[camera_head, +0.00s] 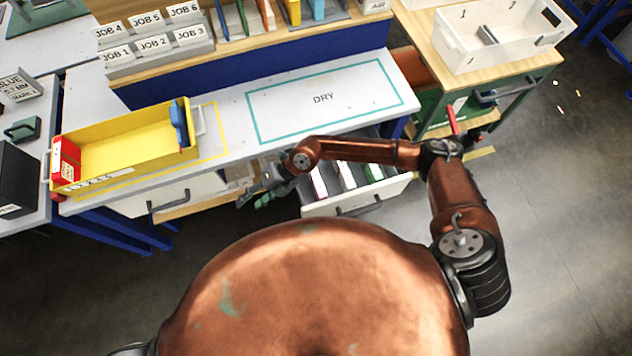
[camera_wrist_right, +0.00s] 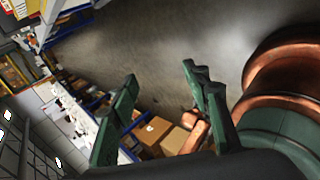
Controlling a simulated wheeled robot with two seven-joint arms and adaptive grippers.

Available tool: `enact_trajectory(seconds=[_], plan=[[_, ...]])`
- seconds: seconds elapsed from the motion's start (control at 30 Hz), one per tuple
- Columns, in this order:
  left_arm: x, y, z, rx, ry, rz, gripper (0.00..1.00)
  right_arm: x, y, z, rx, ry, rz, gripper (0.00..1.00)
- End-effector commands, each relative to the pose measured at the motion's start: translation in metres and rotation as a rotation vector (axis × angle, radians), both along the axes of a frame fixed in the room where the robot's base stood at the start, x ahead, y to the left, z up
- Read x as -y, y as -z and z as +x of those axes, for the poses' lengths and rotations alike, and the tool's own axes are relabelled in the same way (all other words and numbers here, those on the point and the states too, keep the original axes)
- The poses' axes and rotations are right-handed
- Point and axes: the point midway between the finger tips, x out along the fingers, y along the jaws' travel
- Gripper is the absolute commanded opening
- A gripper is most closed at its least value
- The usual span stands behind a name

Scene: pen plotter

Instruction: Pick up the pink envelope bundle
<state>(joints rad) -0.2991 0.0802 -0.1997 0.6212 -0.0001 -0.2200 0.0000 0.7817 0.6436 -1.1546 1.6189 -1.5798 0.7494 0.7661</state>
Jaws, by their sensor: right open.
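The pink envelope bundle (camera_head: 319,184) stands in the open drawer (camera_head: 352,203) under the bench, at the drawer's left side. My right arm reaches across above the drawer. My right gripper (camera_head: 254,197) is left of the drawer, apart from the pink bundle, and looks small and dark there. In the right wrist view its green fingers (camera_wrist_right: 160,74) are spread with nothing between them. The pink bundle cannot be made out in that view. My left gripper is out of view.
A yellow tray (camera_head: 128,122) with a red end sits on the bench at left. The bench's DRY area (camera_head: 290,118) is empty. A white crate (camera_head: 497,62) stands on a wooden cart at right. A shut drawer (camera_head: 150,203) lies left of the open one.

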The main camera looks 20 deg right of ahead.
Motion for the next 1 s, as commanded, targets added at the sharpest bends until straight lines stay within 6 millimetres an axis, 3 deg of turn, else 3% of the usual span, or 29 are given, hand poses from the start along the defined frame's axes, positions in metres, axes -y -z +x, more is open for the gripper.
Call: enact_trajectory(seconds=[0.03, 0.1, 0.2, 0.33, 0.47, 0.77, 1.0], plan=[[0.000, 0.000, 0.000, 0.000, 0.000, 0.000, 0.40, 0.043, 0.030, 0.019, 0.033, -0.036, -0.182, 0.43], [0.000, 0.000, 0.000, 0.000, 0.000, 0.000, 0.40, 0.099, 0.058, 0.038, 0.052, -0.061, -0.391, 0.43], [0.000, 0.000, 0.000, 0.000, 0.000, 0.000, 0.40, 0.164, 0.074, 0.063, 0.073, -0.064, -0.609, 0.43], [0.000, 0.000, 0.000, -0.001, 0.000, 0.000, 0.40, 0.214, 0.077, 0.083, 0.087, -0.050, -0.769, 0.43], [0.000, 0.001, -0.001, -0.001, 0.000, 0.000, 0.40, 0.231, 0.084, 0.089, 0.088, -0.043, -0.822, 0.43], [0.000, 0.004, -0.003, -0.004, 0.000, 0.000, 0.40, 0.232, 0.110, 0.085, 0.088, -0.045, -0.820, 0.43], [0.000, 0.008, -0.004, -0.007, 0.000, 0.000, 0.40, 0.235, 0.143, 0.075, 0.088, -0.044, -0.818, 0.43]])
